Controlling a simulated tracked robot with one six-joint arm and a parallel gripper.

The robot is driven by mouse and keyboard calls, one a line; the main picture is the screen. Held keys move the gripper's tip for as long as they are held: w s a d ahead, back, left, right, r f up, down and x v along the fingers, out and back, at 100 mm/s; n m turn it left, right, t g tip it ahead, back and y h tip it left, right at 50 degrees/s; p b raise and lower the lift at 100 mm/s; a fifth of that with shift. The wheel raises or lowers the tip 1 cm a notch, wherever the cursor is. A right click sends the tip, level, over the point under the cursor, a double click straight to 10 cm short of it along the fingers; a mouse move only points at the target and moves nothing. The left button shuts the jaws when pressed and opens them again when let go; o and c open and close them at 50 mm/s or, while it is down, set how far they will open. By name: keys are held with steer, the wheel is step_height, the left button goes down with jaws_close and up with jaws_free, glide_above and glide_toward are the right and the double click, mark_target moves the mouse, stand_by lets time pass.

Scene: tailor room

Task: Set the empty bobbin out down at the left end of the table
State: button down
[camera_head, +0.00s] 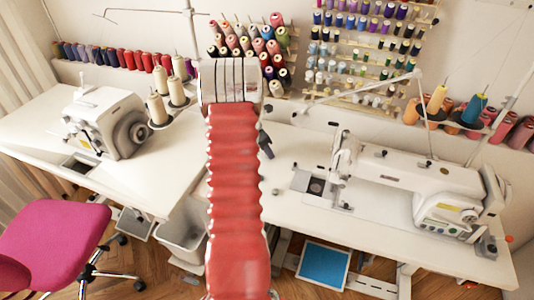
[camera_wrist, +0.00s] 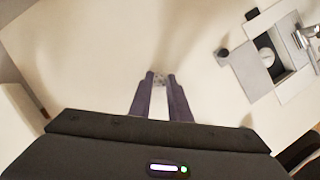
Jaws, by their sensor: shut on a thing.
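The empty bobbin (camera_wrist: 159,79) is a small, pale, greyish thing between my fingertips in the wrist view. My gripper (camera_wrist: 160,84) is shut on it, and the fingers hide most of it. In the head view my gripper (camera_head: 266,147) is a dark shape just right of my red arm, over the left part of the white table (camera_head: 292,150). I cannot make out the bobbin there. The bare table top (camera_wrist: 100,45) lies under the fingertips in the wrist view. I cannot tell whether the bobbin touches it.
A white sewing machine (camera_head: 410,175) stands on the table to the right. A small dark thing (camera_wrist: 222,53) lies left of its plate. Another machine (camera_head: 105,122) stands on the left table. Thread racks line the wall. The table around my fingertips is clear.

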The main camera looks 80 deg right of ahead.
steer(key=c, duration=1.7)
jaws_free()
steer(key=shift+o, duration=0.2)
steer(key=v, duration=1.2)
